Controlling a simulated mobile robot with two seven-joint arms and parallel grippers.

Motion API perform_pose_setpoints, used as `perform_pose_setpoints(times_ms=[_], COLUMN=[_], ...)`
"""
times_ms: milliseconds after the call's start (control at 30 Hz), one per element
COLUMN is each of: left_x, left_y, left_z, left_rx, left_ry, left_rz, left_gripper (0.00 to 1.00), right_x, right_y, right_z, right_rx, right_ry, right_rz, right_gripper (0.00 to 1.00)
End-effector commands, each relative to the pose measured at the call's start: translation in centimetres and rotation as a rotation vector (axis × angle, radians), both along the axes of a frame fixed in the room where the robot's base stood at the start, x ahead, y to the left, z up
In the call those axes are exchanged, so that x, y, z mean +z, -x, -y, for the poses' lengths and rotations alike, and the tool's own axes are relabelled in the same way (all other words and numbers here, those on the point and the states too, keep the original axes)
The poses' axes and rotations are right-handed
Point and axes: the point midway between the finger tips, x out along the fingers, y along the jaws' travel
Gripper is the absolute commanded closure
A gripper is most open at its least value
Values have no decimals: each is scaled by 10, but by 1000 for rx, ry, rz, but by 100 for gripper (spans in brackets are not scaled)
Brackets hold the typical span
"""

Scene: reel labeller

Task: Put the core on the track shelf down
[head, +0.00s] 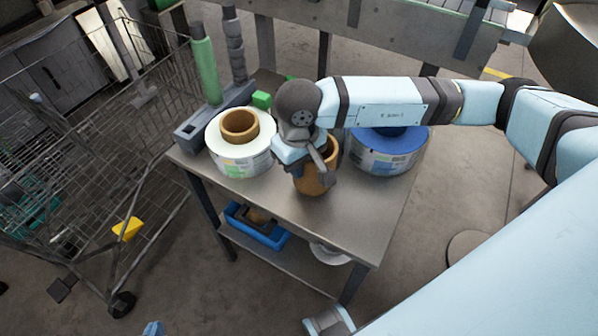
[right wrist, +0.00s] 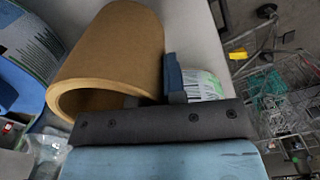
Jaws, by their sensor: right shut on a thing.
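The brown cardboard core (head: 313,184) is upright at the middle of the steel table, under my right gripper (head: 318,162). Whether it touches the tabletop cannot be told. In the right wrist view, the core (right wrist: 118,50) has its open end toward the camera. My right gripper (right wrist: 155,92) is shut on its wall, one finger outside and the other apparently inside the tube. No surface is clearly marked as the track shelf; the table has a lower shelf (head: 285,266). A pale blue piece at the bottom edge may be my left gripper (head: 153,328); its fingers are hidden.
A white reel (head: 240,160) with a brown core stands left of the held core. A blue-topped reel (head: 385,158) stands close on the right. A green post (head: 205,65) rises at the back left. A blue bin (head: 257,226) sits below. A wire cage (head: 95,130) stands left. The table front is clear.

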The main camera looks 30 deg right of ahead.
Motion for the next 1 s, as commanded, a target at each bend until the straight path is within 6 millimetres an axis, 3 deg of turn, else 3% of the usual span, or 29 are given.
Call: perform_pose_setpoints(times_ms=[167, 567, 600, 700, 1000], left_x=[0, -7, -4, -1, 2], left_y=[0, -1, -1, -1, -1], left_z=[1, 1, 1, 0, -1], left_rx=[2, 0, -2, -4, -7], left_ry=[3, 0, -1, -3, -6], left_rz=[0, 3, 5, 8, 10], left_gripper=[100, 100, 100, 100, 100], right_x=[-28, -35, -33, -33, -30], right_y=[1, 0, 0, 0, 0], right_z=[0, 0, 0, 0, 0], right_rx=[-1, 0, 0, 0, 0], right_ry=[1, 0, 0, 0, 0], right_rz=[-4, -1, -1, -2, -2], right_gripper=[100, 100, 82, 63, 63])
